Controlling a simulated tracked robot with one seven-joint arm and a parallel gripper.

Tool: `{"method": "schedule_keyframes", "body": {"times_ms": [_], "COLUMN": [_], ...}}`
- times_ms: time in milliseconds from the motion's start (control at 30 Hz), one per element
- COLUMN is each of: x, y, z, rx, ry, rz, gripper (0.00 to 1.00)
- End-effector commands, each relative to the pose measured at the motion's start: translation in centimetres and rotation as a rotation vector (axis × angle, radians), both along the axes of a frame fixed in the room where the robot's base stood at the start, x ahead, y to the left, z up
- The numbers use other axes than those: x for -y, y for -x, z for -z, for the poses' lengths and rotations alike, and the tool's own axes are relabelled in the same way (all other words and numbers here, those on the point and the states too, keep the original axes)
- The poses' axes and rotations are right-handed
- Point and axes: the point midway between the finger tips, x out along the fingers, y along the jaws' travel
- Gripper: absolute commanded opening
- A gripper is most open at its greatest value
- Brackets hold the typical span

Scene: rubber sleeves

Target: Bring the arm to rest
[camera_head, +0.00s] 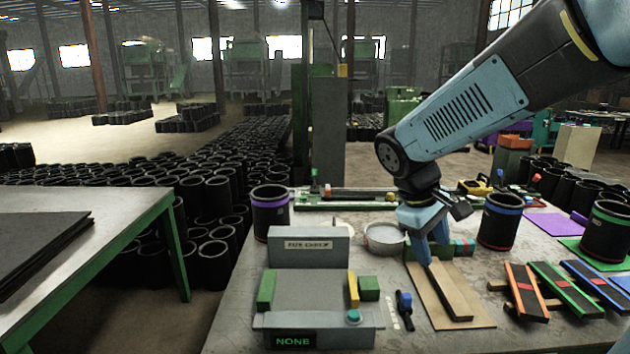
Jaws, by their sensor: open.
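My arm reaches in from the upper right, with a light blue and black forearm. My gripper (434,252) points down above the right middle of the workbench (232,318), its light blue fingers apart. I see nothing held between them. The fingers are over a brown board (480,315) with a dark strip (448,291) on it; I cannot tell whether a fingertip touches the strip. Part of a green block behind is hidden by the gripper.
A grey size-check fixture (310,250) with a "NONE" display stands left. A round dish (384,238) is close beside my gripper. Black sleeves with purple (271,215), blue (500,222) and green (606,232) bands stand around. Coloured-edged strips (565,290) lie right.

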Motion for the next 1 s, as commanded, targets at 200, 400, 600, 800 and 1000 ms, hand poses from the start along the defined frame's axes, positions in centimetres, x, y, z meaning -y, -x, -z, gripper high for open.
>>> {"method": "schedule_keyframes", "body": {"times_ms": [200, 400, 600, 800, 1000], "x": [0.8, 1.1, 1.3, 1.3, 1.3], "y": [3.4, 6.3, 8.7, 10.0, 10.2], "z": [-2.5, -4.3, -5.6, -6.3, -6.4], "rx": [0.16, 0.302, 0.426, 0.493, 0.504], "ry": [-0.139, -0.282, -0.423, -0.509, -0.524], "rz": [0.164, 0.304, 0.424, 0.487, 0.501], "gripper": [0.53, 0.53, 0.53, 0.53, 0.53]}}
